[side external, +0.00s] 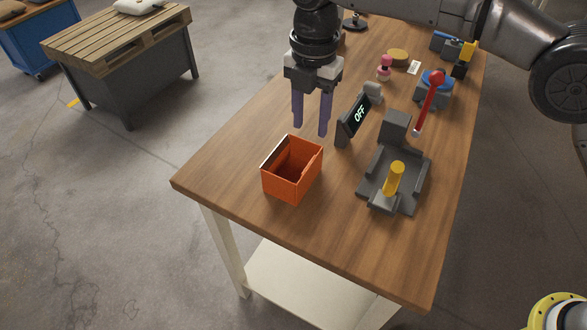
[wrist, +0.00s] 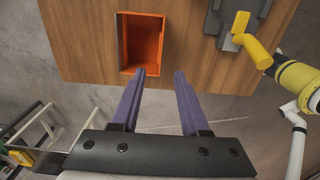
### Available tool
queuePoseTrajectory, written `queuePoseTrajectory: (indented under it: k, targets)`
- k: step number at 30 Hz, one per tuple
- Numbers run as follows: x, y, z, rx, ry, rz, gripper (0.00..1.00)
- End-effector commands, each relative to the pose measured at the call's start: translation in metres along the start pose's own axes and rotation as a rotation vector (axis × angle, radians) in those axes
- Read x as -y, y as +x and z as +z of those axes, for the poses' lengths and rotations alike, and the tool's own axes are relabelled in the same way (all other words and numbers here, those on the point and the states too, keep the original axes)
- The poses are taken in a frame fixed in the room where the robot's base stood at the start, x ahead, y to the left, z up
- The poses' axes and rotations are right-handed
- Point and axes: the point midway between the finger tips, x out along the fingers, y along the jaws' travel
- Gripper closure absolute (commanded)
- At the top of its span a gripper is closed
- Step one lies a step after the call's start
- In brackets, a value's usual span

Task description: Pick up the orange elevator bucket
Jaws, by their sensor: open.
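The orange elevator bucket (side external: 290,169) is an open-topped box standing on the wooden table, near its front left corner in the side external view. In the wrist view the bucket (wrist: 143,44) is at the top, with its hollow inside showing. My gripper (side external: 310,130) has two purple fingers pointing down, apart and empty. In the side external view it hangs above and behind the bucket, not touching it.
Right of the bucket stands a grey fixture (side external: 378,188) with a yellow handle (side external: 394,178). A display reading OFF (side external: 357,116) is behind it. A red-knobbed lever (side external: 430,100) stands farther right. The wooden table (side external: 240,145) is bare left of the bucket.

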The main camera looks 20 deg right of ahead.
Motion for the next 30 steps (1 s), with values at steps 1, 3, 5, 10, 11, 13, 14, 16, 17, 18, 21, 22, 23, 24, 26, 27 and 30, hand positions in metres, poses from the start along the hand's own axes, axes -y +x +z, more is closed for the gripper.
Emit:
queuePoseTrajectory:
  k: [1,3,5,10,11,13,14,16,17,18,21,22,23,24,26,27,30]
  targets:
    - [0.001,0.011,0.000,-0.001,0.001,-0.006,0.55]
    - [0.001,0.025,0.001,-0.001,0.001,-0.005,0.55]
    - [0.002,0.035,0.001,-0.001,0.001,-0.004,0.55]
    - [0.001,0.055,0.001,0.000,0.002,-0.002,0.55]
    - [0.001,0.057,0.001,0.000,0.002,-0.001,0.55]
    - [0.001,0.060,0.001,0.000,0.002,-0.001,0.55]
    - [0.001,0.062,0.002,0.000,0.002,-0.001,0.55]
    - [0.001,0.068,0.003,0.000,0.002,-0.002,0.55]
    - [0.001,0.072,0.003,-0.001,0.003,-0.003,0.55]
    - [0.001,0.077,0.004,0.000,0.003,-0.003,0.55]
    - [0.001,0.093,0.006,-0.001,0.003,-0.003,0.55]
    - [0.001,0.097,0.006,-0.001,0.002,-0.003,0.55]
    - [0.001,0.100,0.006,0.000,0.002,-0.002,0.55]
    - [0.001,0.104,0.006,0.000,0.002,-0.002,0.55]
    - [0.001,0.109,0.006,0.000,0.002,-0.001,0.55]
    - [0.000,0.110,0.006,0.000,0.002,0.000,0.55]
    - [0.000,0.112,0.006,0.000,0.002,0.001,0.55]
